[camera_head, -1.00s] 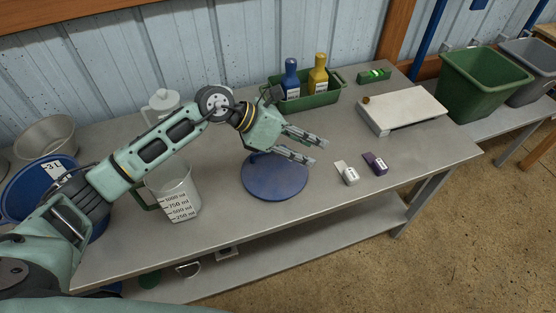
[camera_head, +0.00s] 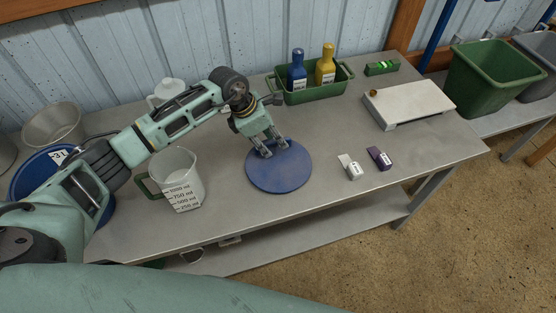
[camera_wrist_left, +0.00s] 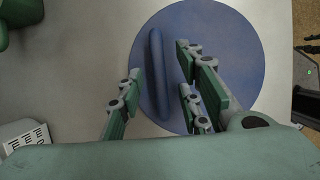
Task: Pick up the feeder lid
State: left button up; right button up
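The feeder lid (camera_head: 279,176) is a flat blue disc lying on the grey table. In the left wrist view the lid (camera_wrist_left: 232,62) has a raised bar handle (camera_wrist_left: 158,75) across it. My left gripper (camera_head: 276,150) points down over the far part of the lid. It is open, and in the left wrist view its fingers (camera_wrist_left: 160,78) stand on either side of the handle, with gaps visible. I cannot tell exactly how high the fingertips are above the disc. My right gripper is not in view.
A clear measuring jug (camera_head: 184,182) stands left of the lid. A white box (camera_head: 350,168) and a purple box (camera_head: 379,158) lie to its right. Behind are a green tray (camera_head: 314,93) with two bottles and a white board (camera_head: 410,103). The table front is clear.

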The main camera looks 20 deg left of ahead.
pick_arm(q)
jog(key=shift+f, duration=0.15)
jog(key=shift+c, duration=0.2)
grip_shut()
jog(key=shift+w, duration=0.1)
dwell(0.3)
